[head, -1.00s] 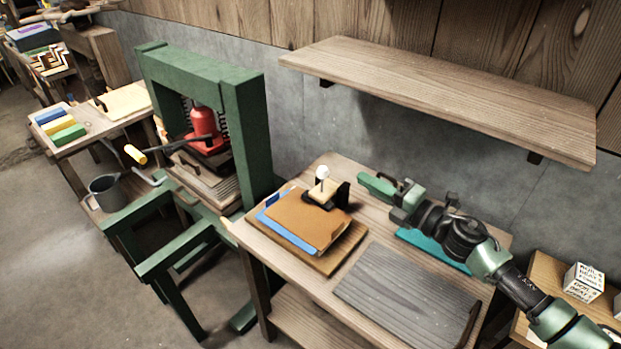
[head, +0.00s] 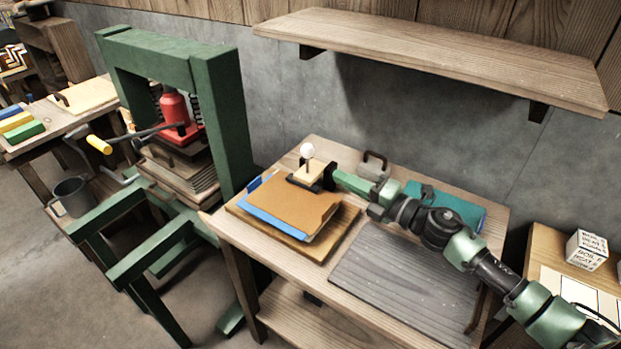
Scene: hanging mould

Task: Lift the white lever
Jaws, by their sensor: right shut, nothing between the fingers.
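The white lever is a round white knob (head: 307,150) on a short upright dark stem. It stands on a small wooden block (head: 307,173) with a black base, at the back of the table. My right gripper (head: 337,177) comes in from the right with its tip close to the right side of this block, lower than the knob. It is shut and holds nothing. I cannot tell whether its tip touches the black part beside the block. My left gripper is out of view.
Brown and blue folders (head: 290,212) lie on a board in front of the lever. A grey ridged mat (head: 410,285) and a teal item (head: 450,208) lie to the right. A shelf (head: 430,50) hangs above. A green press frame (head: 225,120) stands left.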

